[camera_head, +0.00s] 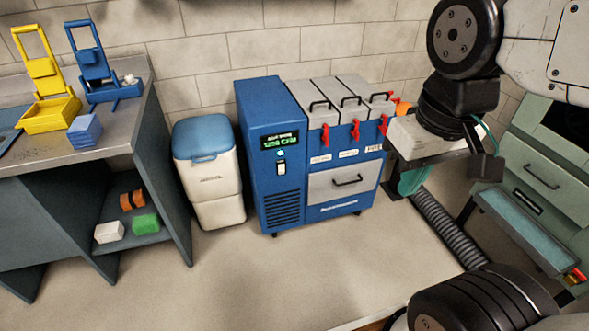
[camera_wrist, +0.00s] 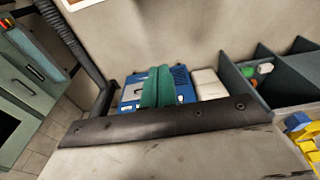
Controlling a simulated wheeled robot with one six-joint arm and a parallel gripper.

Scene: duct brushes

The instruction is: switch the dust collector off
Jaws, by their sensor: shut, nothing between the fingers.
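The dust collector (camera_head: 260,187) is a blue cabinet against the wall in the head view, with a lit green display (camera_head: 280,140) on its front. Below the display is a small light switch (camera_head: 281,167); its exact position is too small to tell. My gripper (camera_head: 408,188) points down to the right of the cabinet, apart from the switch. In the wrist view its teal fingers (camera_wrist: 157,84) are together and empty. They hide part of the blue dust collector (camera_wrist: 184,84) behind them, and the switch cannot be made out there.
A white bin with a blue lid (camera_head: 207,150) stands left of the cabinet. A workbench (camera_head: 110,125) with yellow and blue holders is farther left. Red latches (camera_head: 325,133) stick out on the cabinet. A grey hose (camera_head: 440,225) and green drawers (camera_head: 540,175) are right. The floor in front is clear.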

